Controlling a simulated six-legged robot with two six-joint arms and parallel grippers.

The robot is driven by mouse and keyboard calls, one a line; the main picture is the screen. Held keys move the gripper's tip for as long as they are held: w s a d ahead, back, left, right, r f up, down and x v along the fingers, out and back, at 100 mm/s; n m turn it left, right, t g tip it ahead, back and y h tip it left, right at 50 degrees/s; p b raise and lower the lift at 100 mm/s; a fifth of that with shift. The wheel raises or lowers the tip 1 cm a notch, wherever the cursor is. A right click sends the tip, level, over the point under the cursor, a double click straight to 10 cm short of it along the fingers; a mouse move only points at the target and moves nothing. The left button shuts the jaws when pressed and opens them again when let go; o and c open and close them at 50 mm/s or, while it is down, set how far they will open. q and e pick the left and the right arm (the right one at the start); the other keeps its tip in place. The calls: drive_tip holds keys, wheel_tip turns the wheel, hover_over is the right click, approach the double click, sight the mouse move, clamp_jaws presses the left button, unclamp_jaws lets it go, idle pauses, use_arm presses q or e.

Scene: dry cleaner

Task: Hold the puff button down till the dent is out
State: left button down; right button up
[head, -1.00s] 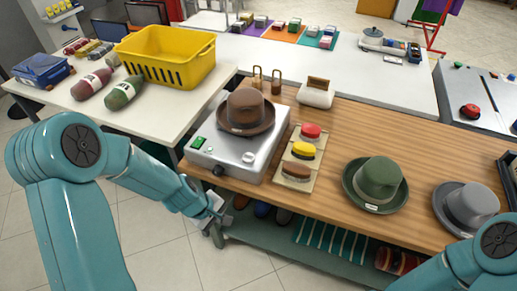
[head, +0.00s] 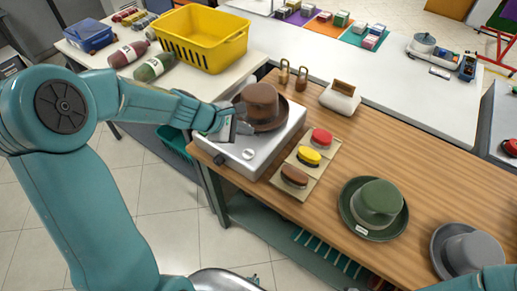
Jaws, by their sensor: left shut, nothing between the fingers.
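A brown hat (head: 262,100) sits on the silver steamer box (head: 272,148) at the left end of the wooden counter. The box has a pale round knob (head: 248,154) on top and a dark knob (head: 218,160) on its front. My left gripper (head: 236,129) is shut and empty at the box's left side, close beside the hat's brim. It covers the spot of the green button, so I cannot tell whether it touches or presses it. No dent in the hat can be made out from here. My right gripper is out of view.
A board with red, yellow and brown brushes (head: 309,156) lies right of the box. A green hat (head: 378,204) and a grey hat (head: 470,250) stand farther right. Two brass padlocks (head: 301,78) and a white block (head: 340,98) are behind. A yellow basket (head: 203,38) stands back left.

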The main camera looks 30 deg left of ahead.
use_arm(q)
drive_tip(key=shift+w+a+r, duration=0.15)
drive_tip(key=shift+a+r, duration=0.05)
drive_tip(key=shift+r, duration=0.4)
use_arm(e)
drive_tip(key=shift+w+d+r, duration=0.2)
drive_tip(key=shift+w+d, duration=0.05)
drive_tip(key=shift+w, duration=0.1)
use_arm(q)
drive_tip(key=b, duration=0.8)
hover_over(246, 155)
wheel_tip(246, 155, down, 8)
drive_tip(key=shift+f, duration=0.55)
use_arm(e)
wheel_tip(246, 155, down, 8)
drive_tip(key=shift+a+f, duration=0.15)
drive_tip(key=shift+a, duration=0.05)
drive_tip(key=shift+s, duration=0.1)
